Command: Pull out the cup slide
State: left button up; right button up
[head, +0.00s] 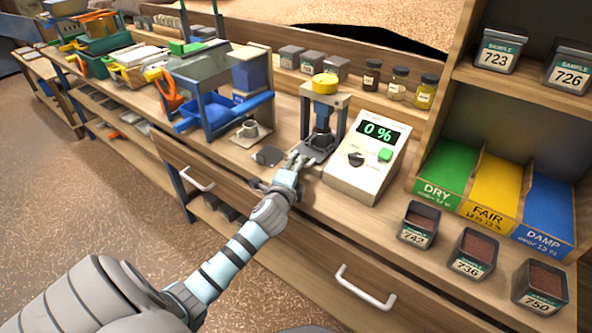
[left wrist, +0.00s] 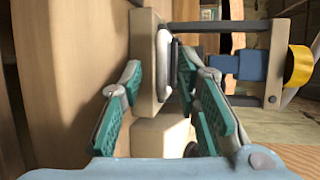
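The press (head: 325,112), with a yellow knob on top and a dark blue ram, stands on the bench beside the meter. A grey slide piece (head: 318,149) sits low at its front. My left gripper (head: 296,160) is low in front of the press, at the slide's near end. In the left wrist view, its teal-padded fingers (left wrist: 160,100) are apart, with a light-rimmed grey piece (left wrist: 165,62) beyond and between them. I see no clear grip on it. The blue ram (left wrist: 238,65) and yellow knob (left wrist: 299,66) show at right. The cup is not clearly visible. My right gripper is out of view.
The moisture meter (head: 367,158) reading 0 % stands close right of the gripper. A grey cup-like piece (head: 250,131) and a dark flat disc (head: 267,156) lie to its left. Sample tins (head: 419,224) and coloured DRY, FAIR, DAMP bins (head: 490,195) are at right.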

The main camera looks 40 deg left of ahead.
pick_arm(q)
jog(key=shift+w+a+f, duration=0.1)
jog(key=shift+w+a, duration=0.15)
jog(key=shift+w, duration=0.2)
grip_shut()
